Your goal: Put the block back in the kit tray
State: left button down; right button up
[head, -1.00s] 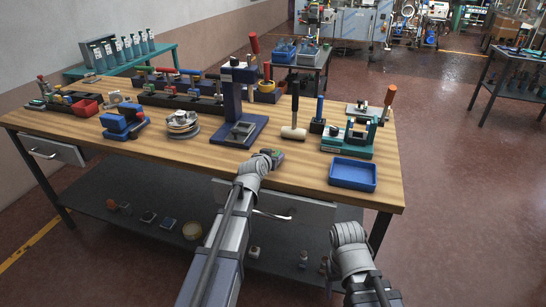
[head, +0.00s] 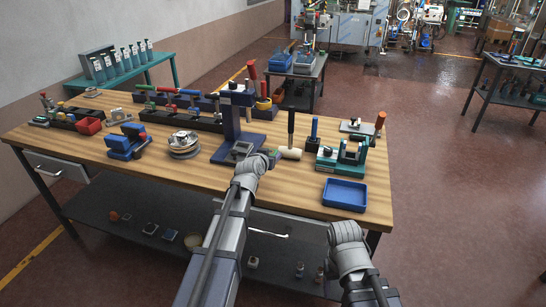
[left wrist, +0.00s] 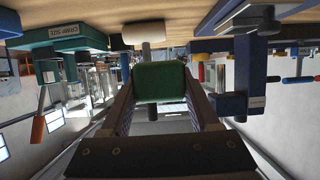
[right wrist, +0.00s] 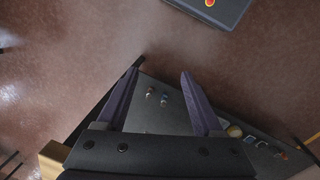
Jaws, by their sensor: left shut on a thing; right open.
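My left gripper (head: 270,158) is shut on a green block (left wrist: 160,82), which sits between its two fingers in the left wrist view. In the head view this gripper is at the workbench's near side, in front of the blue press (head: 232,140), and largely hides the block. My right gripper (right wrist: 155,95) is open and empty, over the floor and the lower shelf off the bench's front. I cannot tell for sure which holder is the kit tray; a long black tray with coloured pieces (head: 185,120) lies towards the bench's back left.
A blue tray (head: 345,194), a teal fixture (head: 342,156) and a mallet (head: 290,153) stand to the right. Metal discs (head: 184,146), a blue vise (head: 127,142) and a red bin (head: 89,126) stand to the left. The bench's front left is bare wood.

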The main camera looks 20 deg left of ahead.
aim_at(345, 197)
jog(key=l, duration=1.4)
jog(key=k, duration=0.05)
